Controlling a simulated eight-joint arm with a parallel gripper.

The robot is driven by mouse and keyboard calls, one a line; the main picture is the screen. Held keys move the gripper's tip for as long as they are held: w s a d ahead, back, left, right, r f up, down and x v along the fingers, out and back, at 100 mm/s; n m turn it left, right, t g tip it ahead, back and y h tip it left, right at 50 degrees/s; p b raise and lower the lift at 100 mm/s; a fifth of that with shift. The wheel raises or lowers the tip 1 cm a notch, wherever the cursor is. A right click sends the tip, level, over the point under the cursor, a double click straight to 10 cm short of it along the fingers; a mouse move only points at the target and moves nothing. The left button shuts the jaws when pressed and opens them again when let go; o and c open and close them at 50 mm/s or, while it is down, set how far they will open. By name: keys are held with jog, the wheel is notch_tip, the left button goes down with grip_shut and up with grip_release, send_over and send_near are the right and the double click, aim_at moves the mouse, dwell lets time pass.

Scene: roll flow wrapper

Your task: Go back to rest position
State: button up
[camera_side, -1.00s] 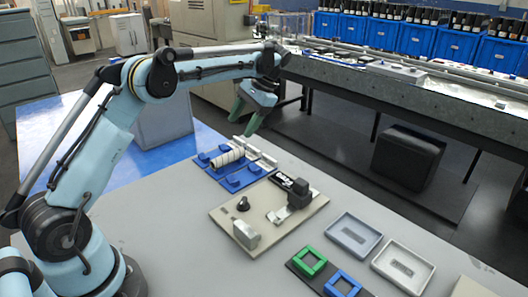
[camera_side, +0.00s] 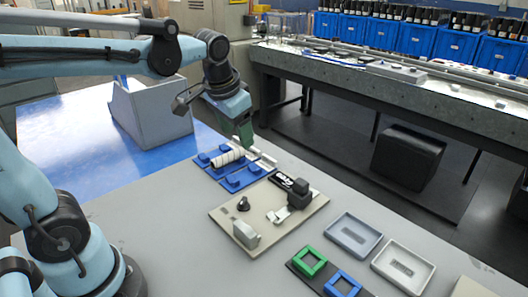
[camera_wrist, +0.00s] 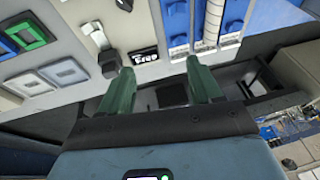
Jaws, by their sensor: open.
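My gripper (camera_side: 240,133) has green fingers and hangs above the far edge of the table, just behind the blue roll holder (camera_side: 232,181) in the side view. In the wrist view my gripper (camera_wrist: 160,85) shows its two fingers spread apart with nothing between them. A white ribbed roll (camera_side: 227,158) lies on the blue holder; it also shows in the wrist view (camera_wrist: 211,20). The beige wrapper plate (camera_side: 268,225) carries a black knob (camera_side: 243,204), a black block (camera_side: 299,194) and a light grey block (camera_side: 246,234). My gripper is apart from all of these.
A grey open bin (camera_side: 150,112) stands on the blue mat (camera_side: 75,145). Two shallow trays (camera_side: 353,234) and green (camera_side: 309,262) and blue (camera_side: 343,283) square frames lie at the front right. A conveyor (camera_side: 400,90) runs behind. Bare grey table lies left of the plate.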

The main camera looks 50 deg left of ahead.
jog(key=s+d+f+t+h, duration=0.1)
jog(key=s+d+f+t, duration=0.2)
jog(key=s, duration=0.3)
jog(key=shift+s+d+f+t+h, duration=0.3)
jog(key=shift+s+d+f+t, duration=0.1)
jog(key=shift+d+f, duration=0.35)
dwell(0.6)
